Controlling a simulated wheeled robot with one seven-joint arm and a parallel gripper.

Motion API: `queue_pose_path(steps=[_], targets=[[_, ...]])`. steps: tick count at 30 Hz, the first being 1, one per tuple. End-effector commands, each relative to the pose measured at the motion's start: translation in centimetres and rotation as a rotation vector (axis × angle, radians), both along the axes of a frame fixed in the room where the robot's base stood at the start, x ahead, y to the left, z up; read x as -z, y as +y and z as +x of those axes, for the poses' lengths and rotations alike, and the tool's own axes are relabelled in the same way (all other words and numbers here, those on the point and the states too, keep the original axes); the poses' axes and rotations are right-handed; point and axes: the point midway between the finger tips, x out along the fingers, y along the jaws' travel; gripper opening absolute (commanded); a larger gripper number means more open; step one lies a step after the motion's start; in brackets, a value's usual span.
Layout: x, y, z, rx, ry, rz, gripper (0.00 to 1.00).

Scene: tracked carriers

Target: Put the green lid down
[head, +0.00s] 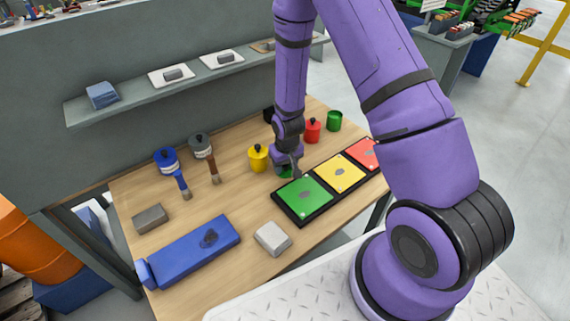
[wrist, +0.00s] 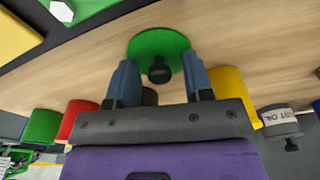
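The green lid (wrist: 148,44) is a round disc with a black knob (wrist: 159,72). It appears to lie flat on the wooden table, knob up. In the head view, a bit of the lid (head: 286,174) shows below my gripper (head: 291,168), beside the tray with the green plate. In the wrist view my gripper (wrist: 160,82) is open, its two blue-grey fingers well apart. The knob lies between the fingertips with clear space on both sides. The green pot (head: 334,122) stands lidless at the table's back right; it also shows in the wrist view (wrist: 42,127).
A red pot (head: 312,130) and a yellow pot (head: 258,157) stand near my gripper. The black tray (head: 277,208) holds green, yellow and red plates. Brushes, a blue box (head: 190,255) and grey blocks lie on the left. A shelf (head: 130,95) runs behind. Bare wood surrounds the lid.

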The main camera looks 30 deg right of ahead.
Motion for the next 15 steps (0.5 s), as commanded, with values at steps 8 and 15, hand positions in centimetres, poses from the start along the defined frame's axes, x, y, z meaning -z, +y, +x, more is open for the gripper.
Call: queue_pose_path(steps=[8,15], targets=[[-0.2,0.0,0.0,0.0,-0.001,0.0,0.47],[-2.9,0.0,-0.1,0.0,-0.005,0.0,0.47]])
